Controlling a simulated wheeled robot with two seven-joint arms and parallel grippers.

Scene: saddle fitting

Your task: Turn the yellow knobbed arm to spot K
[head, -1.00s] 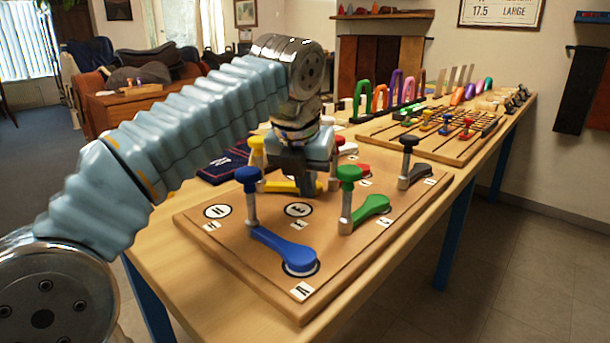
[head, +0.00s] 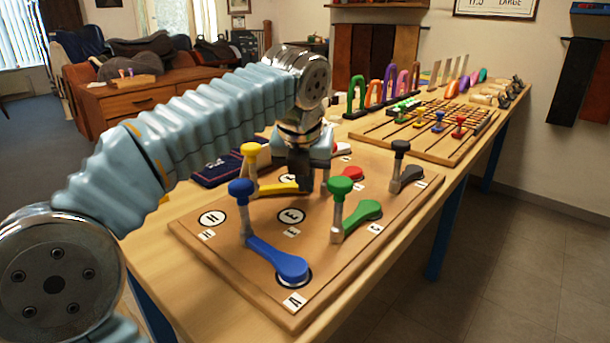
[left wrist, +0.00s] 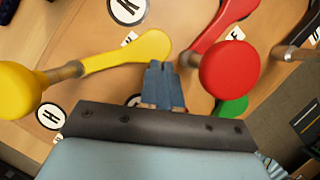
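The yellow knobbed arm (head: 280,187) lies on the wooden board with its yellow knob (head: 250,149) upright at its left end. In the left wrist view the yellow arm (left wrist: 130,52) runs rightward from its knob to near my fingers. My left gripper (head: 305,184) is over the board, right of the yellow knob. Disc H (head: 212,218) and disc E (head: 291,216) are bare. Another disc (left wrist: 128,8) shows in the wrist view; its letter is unclear, and I cannot identify spot K. My right gripper is out of view.
The red arm's knob (left wrist: 230,68) is close right of my fingers. The blue arm (head: 276,259), green arm (head: 358,218) and black arm (head: 407,178) share the board (head: 230,262). A rack board with pegs and coloured arches stands behind.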

